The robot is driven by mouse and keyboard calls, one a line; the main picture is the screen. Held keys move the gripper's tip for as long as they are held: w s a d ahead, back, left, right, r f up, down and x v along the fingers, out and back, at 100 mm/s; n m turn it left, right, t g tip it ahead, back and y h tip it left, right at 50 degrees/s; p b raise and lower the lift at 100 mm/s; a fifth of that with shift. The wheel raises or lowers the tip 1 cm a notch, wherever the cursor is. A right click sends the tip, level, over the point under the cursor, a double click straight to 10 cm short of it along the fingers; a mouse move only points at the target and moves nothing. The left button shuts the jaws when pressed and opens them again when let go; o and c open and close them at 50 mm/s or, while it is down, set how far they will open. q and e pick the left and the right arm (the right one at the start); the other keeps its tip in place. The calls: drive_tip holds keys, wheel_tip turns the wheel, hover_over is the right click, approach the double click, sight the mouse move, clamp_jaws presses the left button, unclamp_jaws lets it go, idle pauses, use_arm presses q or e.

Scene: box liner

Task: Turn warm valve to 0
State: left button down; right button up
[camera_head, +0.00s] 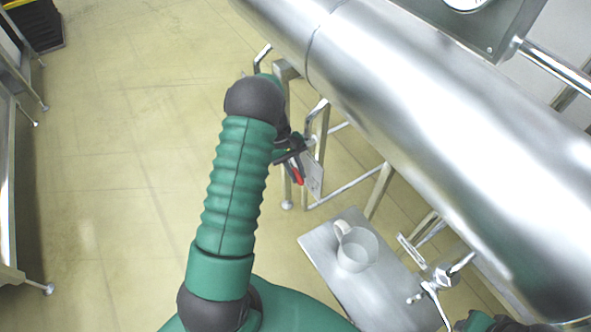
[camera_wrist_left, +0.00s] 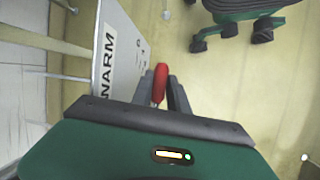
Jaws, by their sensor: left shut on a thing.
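The valve's red handle (camera_wrist_left: 160,83) stands between the fingers of my left gripper (camera_wrist_left: 161,92) in the left wrist view. My left gripper is shut on it. In the head view the red handle (camera_head: 298,175) shows just below my left gripper (camera_head: 296,148), partly hidden by it. A pale plate (camera_wrist_left: 112,45) beside the handle carries dark lettering that reads "ARM" with its first letter unclear, and smaller marks. The dial mark the handle points to cannot be made out. Dark and green parts at the bottom right edge of the head view are mine; no right fingers show clearly.
A large shiny metal cylinder (camera_head: 420,130) slants across the right. A white mug (camera_head: 356,248) stands on a metal shelf (camera_head: 385,300) below it. A silver tap (camera_head: 437,283) is to the right. Metal legs stand near the valve.

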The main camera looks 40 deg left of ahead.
sight(297, 173)
use_arm(q)
wheel_tip(297, 173, up, 2)
drive_tip(key=h, duration=0.2)
drive_tip(key=shift+w+r+g+h+p, duration=0.1)
drive_tip(key=shift+g+h+p, duration=0.2)
drive_tip(key=shift+h+p, duration=0.1)
drive_tip(key=shift+r+g+h, duration=0.3)
drive_tip(key=shift+r+h, duration=0.35)
drive_tip(key=shift+h, duration=0.35)
drive_tip(key=c, duration=1.3)
unclamp_jaws()
drive_tip(key=shift+f, duration=0.1)
drive_tip(key=b+v, duration=0.1)
drive_tip(key=v, duration=0.6)
drive_tip(key=shift+a, duration=0.35)
